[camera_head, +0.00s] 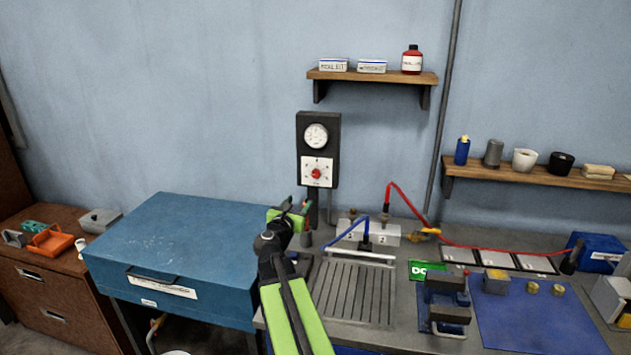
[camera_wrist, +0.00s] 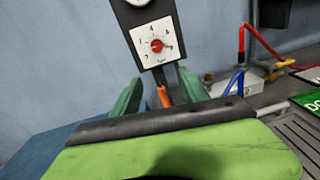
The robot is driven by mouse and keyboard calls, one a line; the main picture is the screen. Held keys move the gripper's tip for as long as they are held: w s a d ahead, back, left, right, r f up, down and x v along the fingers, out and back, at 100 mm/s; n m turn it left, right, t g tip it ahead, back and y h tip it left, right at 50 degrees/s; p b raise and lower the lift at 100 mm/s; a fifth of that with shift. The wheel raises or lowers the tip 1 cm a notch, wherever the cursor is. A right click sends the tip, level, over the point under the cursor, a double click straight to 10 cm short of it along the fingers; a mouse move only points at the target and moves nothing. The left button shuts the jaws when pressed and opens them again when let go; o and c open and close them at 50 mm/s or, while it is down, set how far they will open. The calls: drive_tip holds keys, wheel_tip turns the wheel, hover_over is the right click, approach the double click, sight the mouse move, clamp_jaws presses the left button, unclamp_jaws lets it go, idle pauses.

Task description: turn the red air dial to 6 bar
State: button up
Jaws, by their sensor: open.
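The red air dial (camera_head: 316,174) sits on a white numbered plate low on a black panel (camera_head: 303,150) on the wall. A round white gauge (camera_head: 316,136) is above it. The wrist view shows the red dial (camera_wrist: 156,45) at the centre of its plate; its exact setting is too small to read. My gripper (camera_head: 294,207) is in front of and below the panel, apart from the dial. The wrist view shows its green fingers spread (camera_wrist: 160,90), below the plate, with an orange piece (camera_wrist: 164,97) visible between them.
A blue cabinet (camera_head: 180,250) stands left. The grey bench (camera_head: 400,300) holds a slatted grate (camera_head: 355,292), a white block (camera_head: 372,235) with blue and red hoses, and a black clamp-like device (camera_head: 446,300). A wooden shelf (camera_head: 375,77) is above right of the panel.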

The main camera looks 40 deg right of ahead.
sight(315, 174)
drive_tip(key=w+d+n, duration=0.1)
drive_tip(key=w+d, duration=0.2)
drive_tip(key=d, duration=0.2)
drive_tip(key=w+d+r, duration=0.1)
drive_tip(key=w+d, duration=0.2)
drive_tip(key=d, duration=0.3)
drive_tip(key=w+d+n, duration=0.1)
drive_tip(key=w+d, duration=0.2)
drive_tip(key=d, duration=0.2)
drive_tip(key=shift+d+r+n+t, duration=0.2)
drive_tip(key=shift+n+t, duration=0.1)
drive_tip(key=shift+t, duration=0.1)
clamp_jaws()
